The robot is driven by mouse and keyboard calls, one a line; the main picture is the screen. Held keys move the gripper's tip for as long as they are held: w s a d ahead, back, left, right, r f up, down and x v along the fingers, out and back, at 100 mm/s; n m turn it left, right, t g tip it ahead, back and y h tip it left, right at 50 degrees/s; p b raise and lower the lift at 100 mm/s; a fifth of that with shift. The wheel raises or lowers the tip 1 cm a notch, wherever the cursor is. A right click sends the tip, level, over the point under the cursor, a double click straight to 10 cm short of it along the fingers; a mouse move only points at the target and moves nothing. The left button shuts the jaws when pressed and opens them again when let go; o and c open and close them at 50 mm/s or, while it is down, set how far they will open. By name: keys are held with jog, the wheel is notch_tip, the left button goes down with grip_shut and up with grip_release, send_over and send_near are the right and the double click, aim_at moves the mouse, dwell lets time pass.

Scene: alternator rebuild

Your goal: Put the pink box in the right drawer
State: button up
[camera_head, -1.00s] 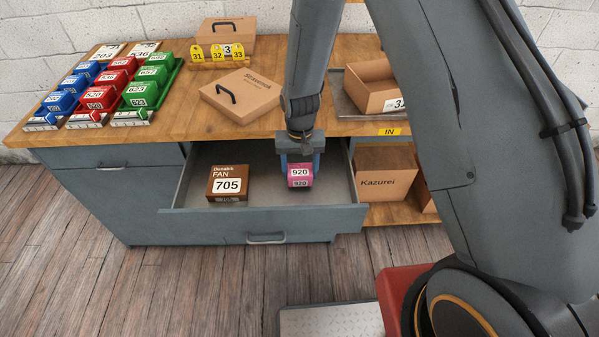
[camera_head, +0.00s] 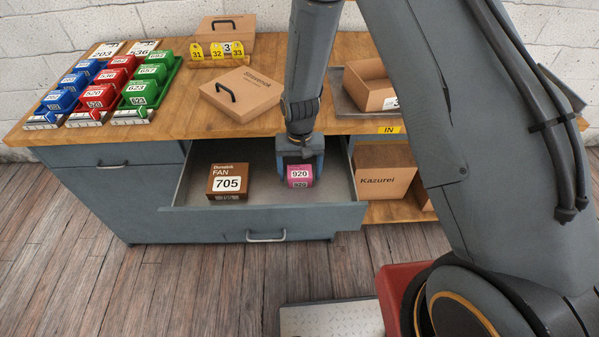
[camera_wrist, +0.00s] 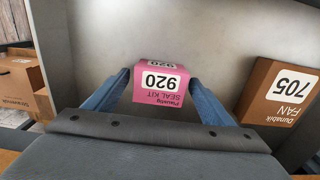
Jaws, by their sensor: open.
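The pink box (camera_head: 300,175), labelled 920, sits inside the open right drawer (camera_head: 290,218), on the right side of its floor. In the wrist view the pink box (camera_wrist: 161,84) reads "SEAL KIT" and lies between the two fingertips. My gripper (camera_head: 300,172) is low in the drawer, with its jaws open around the box. In the wrist view the blue fingers of my gripper (camera_wrist: 160,92) stand on both sides of the box; whether they touch it is hard to tell.
A brown box (camera_head: 228,182) labelled 705 FAN lies in the left part of the same drawer. The left drawer (camera_head: 115,167) is shut. Blue, red and green bins stand on the worktop (camera_head: 200,122), beside cardboard boxes. A Kazurei box (camera_head: 383,172) sits on the shelf at right.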

aim_at(300, 172)
notch_tip(300, 172, up, 12)
jog(key=b, duration=0.3)
jog(key=s+d+r, duration=0.4)
jog(key=s+d, duration=0.3)
jog(key=s+d+r+t, duration=0.1)
jog(key=s+d+r, duration=0.4)
jog(key=s+d, duration=0.3)
jog(key=shift+s+r, duration=0.15)
jog(key=shift+s, duration=0.1)
jog(key=shift+a, duration=0.1)
